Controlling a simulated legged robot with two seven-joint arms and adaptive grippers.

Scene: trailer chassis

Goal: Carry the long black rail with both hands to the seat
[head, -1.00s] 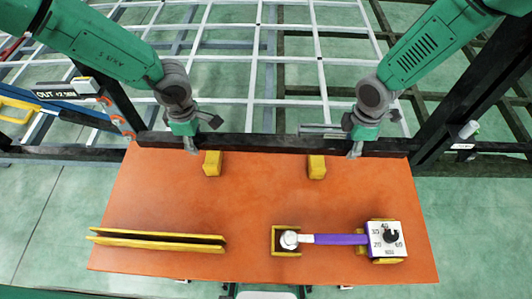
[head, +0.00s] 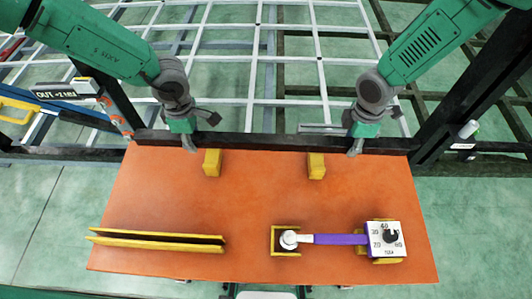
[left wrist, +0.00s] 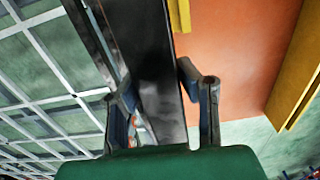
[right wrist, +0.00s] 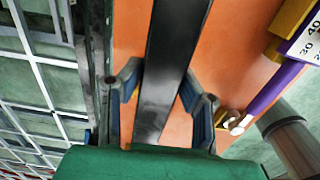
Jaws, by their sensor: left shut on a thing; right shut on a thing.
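The long black rail (head: 270,142) lies crosswise along the far edge of the orange table in the head view. My left gripper (head: 186,143) is shut on it toward its left end. My right gripper (head: 357,146) is shut on it toward its right end. In the left wrist view the rail (left wrist: 158,80) passes between the fingers (left wrist: 158,112). In the right wrist view the rail (right wrist: 170,60) also runs between the fingers (right wrist: 163,105). I cannot tell which part of the frame is the seat.
Two yellow blocks (head: 212,163) (head: 317,166) stand on the orange table (head: 200,205) just nearer than the rail. A yellow slotted holder (head: 155,240) lies front left. A purple-handled tool (head: 340,239) with a dial box (head: 386,240) lies front right. A white grid frame (head: 265,60) spreads beyond.

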